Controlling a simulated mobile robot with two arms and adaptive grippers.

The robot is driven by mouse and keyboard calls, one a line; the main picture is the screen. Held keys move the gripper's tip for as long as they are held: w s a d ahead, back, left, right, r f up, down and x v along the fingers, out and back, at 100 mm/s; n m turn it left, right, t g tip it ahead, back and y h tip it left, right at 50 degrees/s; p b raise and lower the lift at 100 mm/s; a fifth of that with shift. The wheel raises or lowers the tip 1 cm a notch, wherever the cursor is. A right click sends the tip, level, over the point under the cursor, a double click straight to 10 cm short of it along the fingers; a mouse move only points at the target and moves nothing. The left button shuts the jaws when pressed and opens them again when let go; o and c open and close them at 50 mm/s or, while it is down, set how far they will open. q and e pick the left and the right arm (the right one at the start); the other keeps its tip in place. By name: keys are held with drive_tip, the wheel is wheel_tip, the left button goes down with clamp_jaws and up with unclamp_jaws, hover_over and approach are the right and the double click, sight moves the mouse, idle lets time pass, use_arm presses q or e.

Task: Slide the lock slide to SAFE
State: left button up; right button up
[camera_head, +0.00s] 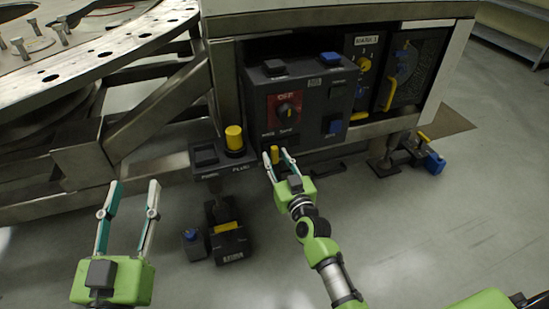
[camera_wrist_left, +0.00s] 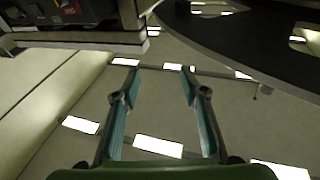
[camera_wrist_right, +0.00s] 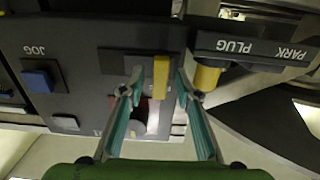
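The lock slide appears to be a small yellow tab (camera_head: 275,153) low on the front of the dark control box (camera_head: 258,95). It also shows in the right wrist view (camera_wrist_right: 161,80), standing out from a dark plate. I cannot read a SAFE label. My right gripper (camera_head: 276,158) is at the tab, one finger on each side; in the right wrist view (camera_wrist_right: 160,74) gaps show between the tab and both fingers. It is open, partly hiding the tab's surroundings. My left gripper (camera_head: 134,184) is open and empty over the floor at the left; its fingers also show in the left wrist view (camera_wrist_left: 160,70).
A yellow plug (camera_head: 234,138) stands on a dark bracket (camera_head: 207,156) left of the tab, close to my right fingers. A red panel with a rotary knob (camera_head: 287,110) is above the tab. A large metal ring (camera_head: 120,50) is at upper left.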

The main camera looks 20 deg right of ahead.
drive_tip(key=shift+w, duration=1)
use_arm(q)
drive_tip(key=r, duration=0.1)
drive_tip(key=s+r+t, duration=0.1)
drive_tip(key=r, duration=0.1)
drive_tip(key=shift+d+t+h, duration=0.1)
drive_tip(key=shift+t+h, duration=0.2)
drive_tip(key=shift+h, duration=0.1)
use_arm(e)
clamp_jaws()
drive_tip(key=shift+d+b, duration=0.3)
drive_tip(key=shift+d, duration=1.55)
use_arm(q)
drive_tip(key=shift+s+r+t, duration=0.15)
drive_tip(key=shift+r+t, duration=0.15)
drive_tip(key=shift+r, duration=0.2)
use_arm(e)
drive_tip(key=shift+d, duration=0.3)
